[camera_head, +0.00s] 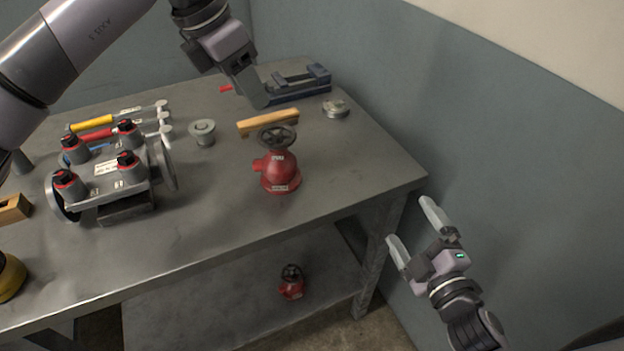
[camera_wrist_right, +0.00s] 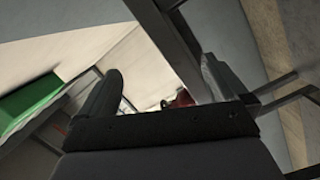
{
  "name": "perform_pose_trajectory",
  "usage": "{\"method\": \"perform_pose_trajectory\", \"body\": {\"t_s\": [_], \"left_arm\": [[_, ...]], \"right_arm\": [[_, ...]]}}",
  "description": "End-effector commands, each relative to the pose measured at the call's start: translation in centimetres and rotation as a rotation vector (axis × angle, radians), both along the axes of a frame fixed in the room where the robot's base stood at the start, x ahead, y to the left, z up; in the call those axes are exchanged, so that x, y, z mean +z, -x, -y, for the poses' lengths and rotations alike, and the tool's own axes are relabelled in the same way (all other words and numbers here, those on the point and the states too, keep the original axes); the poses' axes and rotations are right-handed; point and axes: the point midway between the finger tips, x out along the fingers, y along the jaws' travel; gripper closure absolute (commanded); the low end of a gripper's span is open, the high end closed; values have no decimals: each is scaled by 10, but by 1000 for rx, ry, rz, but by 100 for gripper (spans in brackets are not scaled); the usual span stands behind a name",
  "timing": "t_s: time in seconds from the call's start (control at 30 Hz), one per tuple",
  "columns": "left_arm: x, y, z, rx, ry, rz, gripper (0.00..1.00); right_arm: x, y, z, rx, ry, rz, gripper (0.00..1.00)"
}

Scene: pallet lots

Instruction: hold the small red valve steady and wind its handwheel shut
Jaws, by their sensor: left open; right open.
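A red valve (camera_head: 279,172) with a dark handwheel (camera_head: 277,137) stands upright on the grey table. A smaller-looking red valve (camera_head: 291,289) with a dark handwheel (camera_head: 291,272) is on the lower shelf under the table. My left gripper (camera_head: 256,92) is above the back of the table, open, beyond the upper valve and touching neither valve. My right gripper (camera_head: 412,225) is open and empty, off the table's right front corner, apart from both valves. In the right wrist view a small, partly hidden red thing (camera_wrist_right: 183,98) shows between the fingers; I cannot tell which valve it is.
A wooden bar (camera_head: 268,122) lies behind the upper valve. A blue-grey vise (camera_head: 298,84) and a round metal part (camera_head: 336,109) are at the back.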

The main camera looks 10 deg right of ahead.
Motion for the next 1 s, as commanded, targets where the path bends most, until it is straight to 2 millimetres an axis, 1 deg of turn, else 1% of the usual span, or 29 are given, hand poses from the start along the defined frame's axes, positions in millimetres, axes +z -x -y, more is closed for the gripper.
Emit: {"method": "perform_pose_trajectory", "body": {"t_s": [0.03, 0.13, 0.2, 0.27, 0.3, 0.5, 0.7, 0.9, 1.0], "left_arm": [[0, 0, 0, 0, 0, 0, 57], [0, 0, 0, 0, 0, -1, 57], [0, 0, 0, 0, 0, -1, 57], [0, 0, 0, 0, 0, -1, 57], [0, 0, 0, 0, 0, -1, 57], [0, 0, 0, 0, 0, -1, 57], [0, 0, 0, 0, 0, -1, 57], [0, 0, 0, 0, 0, -1, 57], [0, 0, 0, 0, 0, -1, 57]], "right_arm": [[16, -7, -1, 19, 93, 66, 0], [42, -18, -8, 54, 282, 177, 0], [53, -25, -18, 84, 410, 242, 0], [59, -31, -29, 111, 518, 288, 0], [62, -35, -39, 132, 588, 320, 0], [69, -51, -82, 226, 950, 473, 0], [70, -66, -122, 306, 1321, 630, 0], [63, -77, -153, 367, 1644, 765, 0], [59, -80, -162, 384, 1754, 808, 0]]}}
